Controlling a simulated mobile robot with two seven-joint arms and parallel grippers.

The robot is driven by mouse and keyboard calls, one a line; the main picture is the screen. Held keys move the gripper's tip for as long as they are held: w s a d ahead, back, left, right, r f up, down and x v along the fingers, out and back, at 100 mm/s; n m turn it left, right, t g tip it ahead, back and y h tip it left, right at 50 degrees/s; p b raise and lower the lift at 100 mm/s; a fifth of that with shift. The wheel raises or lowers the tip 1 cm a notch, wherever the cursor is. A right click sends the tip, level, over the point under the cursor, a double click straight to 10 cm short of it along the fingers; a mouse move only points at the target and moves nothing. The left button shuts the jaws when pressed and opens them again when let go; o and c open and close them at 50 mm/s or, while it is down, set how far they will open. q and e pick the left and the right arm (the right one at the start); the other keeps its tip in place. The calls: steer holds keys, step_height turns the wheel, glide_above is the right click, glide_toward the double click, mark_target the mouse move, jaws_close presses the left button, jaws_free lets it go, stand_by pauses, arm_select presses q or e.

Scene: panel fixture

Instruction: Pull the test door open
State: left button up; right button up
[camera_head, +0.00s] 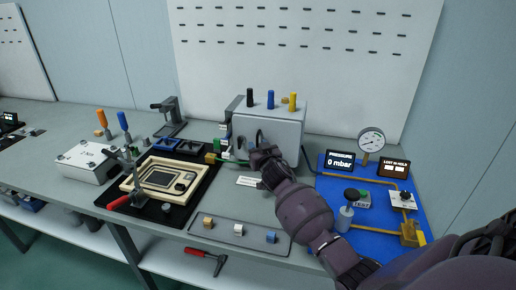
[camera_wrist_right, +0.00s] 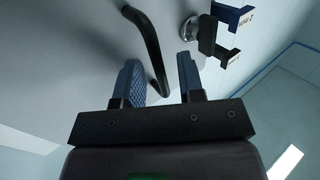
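The grey test box with its door (camera_head: 281,131) stands at the back of the bench and appears shut. Its black bar handle (camera_head: 259,137) is on the front face; it also shows as a curved black bar in the right wrist view (camera_wrist_right: 150,42). My right gripper (camera_head: 257,153) is in front of the door, partly hidden by its own wrist. In the right wrist view its two blue fingers (camera_wrist_right: 160,75) are apart, and the lower end of the handle lies between them, with gaps visible at both sides. My left gripper is not in view.
A blue panel (camera_head: 332,188) with a gauge (camera_head: 370,142) and yellow pipes is on the right. A framed fixture (camera_head: 170,180) is on the left. A grey tray (camera_head: 220,230) with small blocks lies in front. Colored plugs (camera_head: 270,99) stand on the box.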

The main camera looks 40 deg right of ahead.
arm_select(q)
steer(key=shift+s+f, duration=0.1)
arm_select(e)
steer(key=shift+c, duration=0.8)
steer(key=c, duration=0.4)
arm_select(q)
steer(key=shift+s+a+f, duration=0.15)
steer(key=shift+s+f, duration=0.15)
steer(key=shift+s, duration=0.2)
arm_select(e)
jaws_close()
